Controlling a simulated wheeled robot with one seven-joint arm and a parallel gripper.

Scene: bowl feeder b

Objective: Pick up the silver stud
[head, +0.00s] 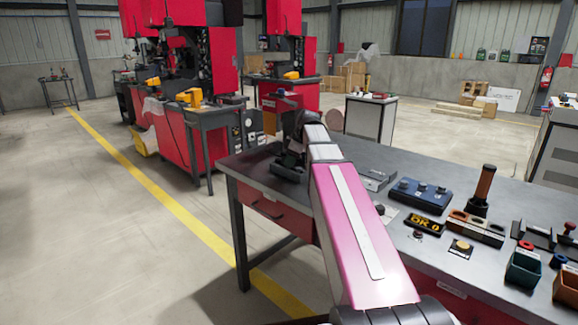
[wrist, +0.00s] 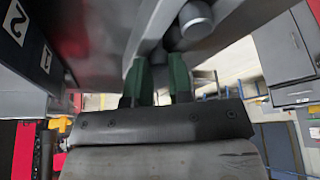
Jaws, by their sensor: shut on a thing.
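My gripper (wrist: 159,75) shows in the wrist view with two green fingertips, which are closed on a small grey metal piece, the silver stud (wrist: 159,54). Only a little of the stud shows between the fingers, and its far end blends into the dark grey metal behind it. A round grey cylinder end (wrist: 197,22) stands just beyond and right of the fingertips. In the head view my gripper (head: 287,160) is low over the far left end of the workbench (head: 250,168). The stud is too small and hidden to make out there.
Large grey metal surfaces crowd close around my fingertips.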

